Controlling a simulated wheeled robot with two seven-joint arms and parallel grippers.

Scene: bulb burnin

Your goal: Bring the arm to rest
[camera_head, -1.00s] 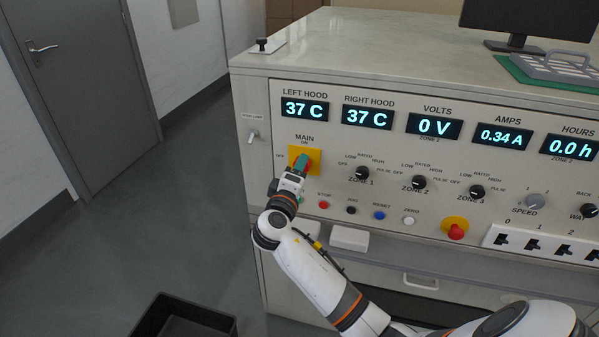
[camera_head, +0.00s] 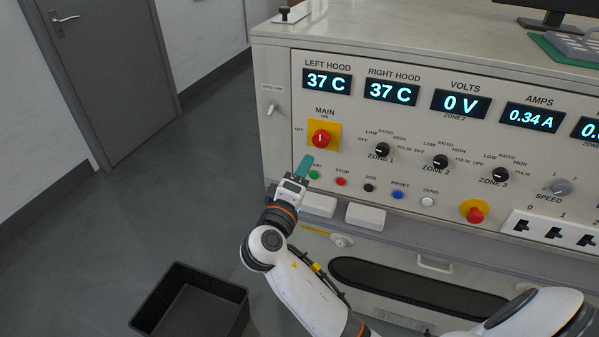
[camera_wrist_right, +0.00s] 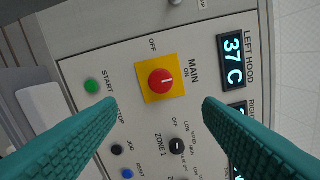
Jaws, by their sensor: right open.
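My right gripper (camera_head: 304,166) is in front of the bench's control panel, below the red main switch (camera_head: 320,138) on its yellow plate. In the right wrist view its two green fingers (camera_wrist_right: 160,112) are spread wide with nothing between them. The red main switch (camera_wrist_right: 161,82) shows beyond them, apart from both fingers, with its white mark pointing toward the ON label. My left gripper is not in view.
The panel carries several knobs, coloured buttons and lit displays (camera_head: 328,82); both hoods read 37 C. White blocks (camera_head: 366,216) stand on the ledge below. A black open bin (camera_head: 190,300) is on the floor at lower left.

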